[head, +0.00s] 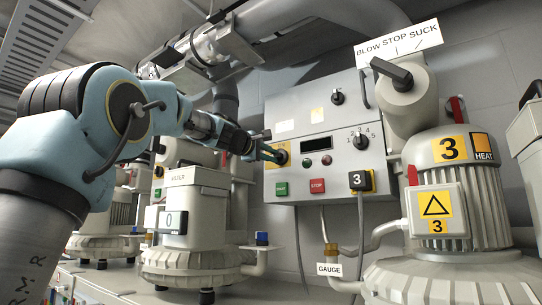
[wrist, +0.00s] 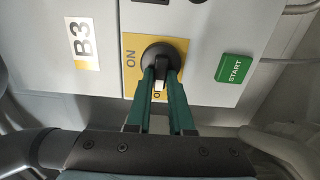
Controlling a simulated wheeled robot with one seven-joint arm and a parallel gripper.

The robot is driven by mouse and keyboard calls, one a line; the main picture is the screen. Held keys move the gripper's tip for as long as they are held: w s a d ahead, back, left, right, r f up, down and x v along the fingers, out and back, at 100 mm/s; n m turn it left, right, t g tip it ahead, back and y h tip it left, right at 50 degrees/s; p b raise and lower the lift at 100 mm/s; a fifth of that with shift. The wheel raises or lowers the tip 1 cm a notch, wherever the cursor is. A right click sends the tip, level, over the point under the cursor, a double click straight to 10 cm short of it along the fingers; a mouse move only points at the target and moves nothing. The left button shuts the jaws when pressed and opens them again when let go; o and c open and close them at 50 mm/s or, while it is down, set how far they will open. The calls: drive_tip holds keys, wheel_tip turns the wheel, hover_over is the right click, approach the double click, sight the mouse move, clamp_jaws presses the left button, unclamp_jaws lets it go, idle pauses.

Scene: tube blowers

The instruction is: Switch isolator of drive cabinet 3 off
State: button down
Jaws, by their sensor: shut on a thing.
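The drive cabinet (head: 340,210) is a pale grey box with a black 3 plate (head: 358,180). Its isolator is a black rotary knob (wrist: 158,54) on a yellow plate (wrist: 131,45), marked ON at the left in the wrist view. A second label under the knob, starting with O, is mostly hidden by my fingers. The handle's white-tipped end points down in the wrist view, toward that label and away from ON. My gripper (wrist: 160,92) is shut on the handle, with a green finger on each side. In the head view my gripper (head: 270,153) reaches the panel's left side.
A green START button (wrist: 235,68) sits right of the knob in the wrist view; a B3 label (wrist: 82,43) lies left. In the head view, a red STOP button (head: 317,186) and a selector (head: 361,141) are right. A blower (head: 450,200) stands at right, a filter unit (head: 195,220) below my arm.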

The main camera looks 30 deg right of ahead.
idle(0.3)
drive_tip(key=c, duration=0.8)
unclamp_jaws()
drive_tip(key=b+v, duration=0.5)
drive_tip(key=v, duration=0.5)
drive_tip(key=shift+s+a, duration=0.15)
drive_tip(key=shift+a, duration=0.25)
